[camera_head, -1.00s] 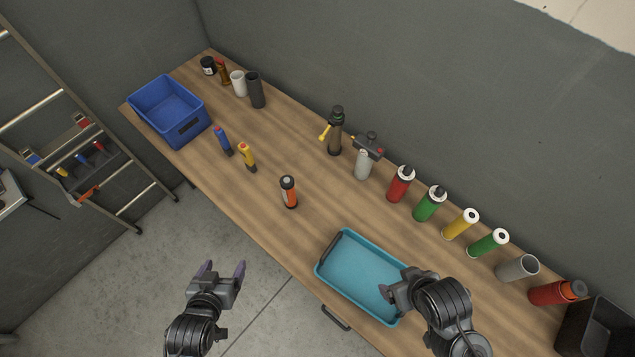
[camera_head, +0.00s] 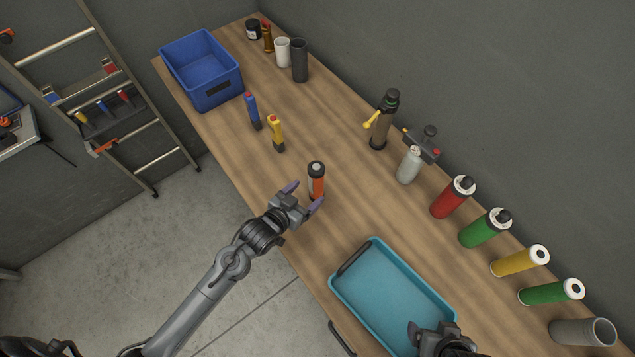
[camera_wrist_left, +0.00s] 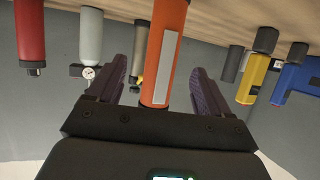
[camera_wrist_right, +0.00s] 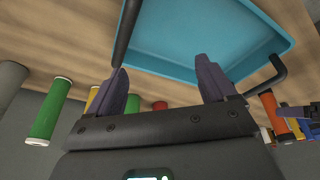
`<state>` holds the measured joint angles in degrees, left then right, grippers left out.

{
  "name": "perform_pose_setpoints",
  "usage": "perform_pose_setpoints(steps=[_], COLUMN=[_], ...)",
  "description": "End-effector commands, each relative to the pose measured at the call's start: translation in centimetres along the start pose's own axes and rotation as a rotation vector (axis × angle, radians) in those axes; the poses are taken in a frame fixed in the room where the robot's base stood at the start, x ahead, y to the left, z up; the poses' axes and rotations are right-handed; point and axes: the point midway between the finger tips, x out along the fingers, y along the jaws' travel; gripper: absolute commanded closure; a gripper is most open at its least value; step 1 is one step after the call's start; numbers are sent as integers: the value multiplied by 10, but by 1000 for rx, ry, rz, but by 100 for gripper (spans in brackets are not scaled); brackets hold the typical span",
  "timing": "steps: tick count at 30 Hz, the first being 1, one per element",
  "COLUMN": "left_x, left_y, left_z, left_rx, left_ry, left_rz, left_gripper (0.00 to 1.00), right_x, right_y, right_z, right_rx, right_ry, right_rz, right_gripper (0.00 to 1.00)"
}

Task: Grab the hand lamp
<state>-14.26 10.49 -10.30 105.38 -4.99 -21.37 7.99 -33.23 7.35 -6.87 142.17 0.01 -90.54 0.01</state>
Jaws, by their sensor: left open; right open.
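The hand lamp (camera_head: 317,184), orange with a dark head, stands upright on the workbench near its front edge. My left gripper (camera_head: 304,196) is open beside it at the bench's front side, its fingers reaching toward the lamp. In the left wrist view the orange lamp body (camera_wrist_left: 163,70), with a pale strip, stands between the two spread fingers, with a gap on each side.
A blue crate (camera_head: 205,75) stands at the far left end. A blue tool (camera_head: 253,112) and a yellow one (camera_head: 276,134) stand left of the lamp. Bare bench surrounds the lamp.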

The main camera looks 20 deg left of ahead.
Motion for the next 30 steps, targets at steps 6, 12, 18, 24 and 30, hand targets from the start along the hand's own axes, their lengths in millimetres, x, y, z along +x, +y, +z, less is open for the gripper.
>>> perform_pose_setpoints(steps=[6, 12, 18, 24, 30], left_x=[16, 32, 57, 67, 67], left_y=[0, -2, -3, -3, -3], left_z=[0, 2, 4, 5, 5], left_rx=[0, 0, 0, 1, 1], left_ry=[1, -1, 0, -1, 0], left_rz=[0, 0, 0, 0, 0], left_gripper=[20, 20, 20, 20, 20], right_x=[0, -1, -1, 0, 0], right_y=[0, -1, -2, -3, -3], right_z=[0, 0, 0, 0, 0], right_rx=[1, 5, 9, 11, 10], right_ry=[0, 0, 1, 0, 0], right_rz=[0, -4, -8, -9, -9], right_gripper=[16, 16, 16, 16, 16])
